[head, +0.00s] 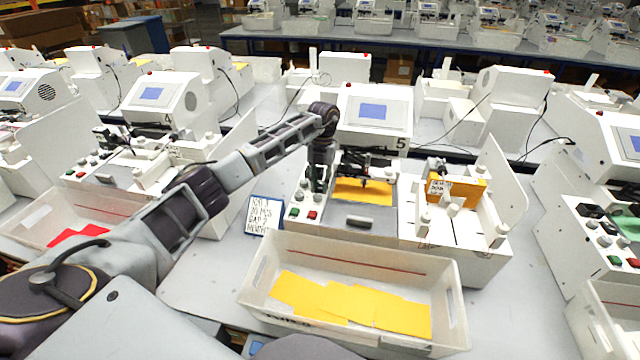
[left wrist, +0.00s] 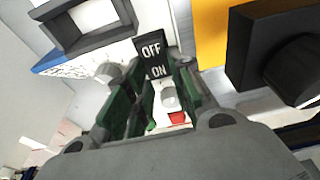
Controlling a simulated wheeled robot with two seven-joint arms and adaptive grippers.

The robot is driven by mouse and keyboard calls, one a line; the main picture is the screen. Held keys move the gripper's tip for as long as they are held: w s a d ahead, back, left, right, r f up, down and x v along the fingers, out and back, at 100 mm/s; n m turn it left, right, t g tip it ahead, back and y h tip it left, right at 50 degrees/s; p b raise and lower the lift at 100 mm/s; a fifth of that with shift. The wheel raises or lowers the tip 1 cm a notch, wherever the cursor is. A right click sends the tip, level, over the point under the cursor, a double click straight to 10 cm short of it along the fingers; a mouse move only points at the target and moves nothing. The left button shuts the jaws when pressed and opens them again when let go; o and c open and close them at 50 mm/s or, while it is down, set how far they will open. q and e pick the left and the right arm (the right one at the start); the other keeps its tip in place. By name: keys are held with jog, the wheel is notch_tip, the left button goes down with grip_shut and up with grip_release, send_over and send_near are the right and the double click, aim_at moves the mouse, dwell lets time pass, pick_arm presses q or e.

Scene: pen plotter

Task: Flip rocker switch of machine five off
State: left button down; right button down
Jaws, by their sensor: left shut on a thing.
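Machine five (head: 372,112) is a white plotter with a blue screen and a "5" on its front. My left gripper (head: 315,185) points down at the left end of its control panel. In the left wrist view the black rocker switch (left wrist: 153,58), marked OFF and ON, sits between the tips of my left gripper (left wrist: 150,85). The green-padded fingers are closed on the switch. Which half of the rocker is pressed in I cannot tell. In the head view the gripper hides the switch. My right gripper is not in view.
Green and red buttons (head: 311,215) lie just in front of the gripper. A white bin (head: 455,310) with yellow sheets stands before the machine, and a small written sign (head: 263,215) stands to its left. Machine four (head: 160,97) is further left; another machine is at the right.

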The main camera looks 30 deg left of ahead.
pick_arm(q)
jog(key=shift+w+g+b, duration=0.15)
jog(key=shift+g+b, duration=0.15)
jog(key=shift+g, duration=0.3)
jog(key=shift+r, duration=0.1)
jog(key=c, duration=1.2)
grip_release()
jog(key=shift+c, duration=0.2)
jog(key=shift+w+r, duration=0.1)
jog(key=v, duration=1.1)
jog(key=shift+a+r, duration=0.25)
jog(key=shift+r, duration=0.1)
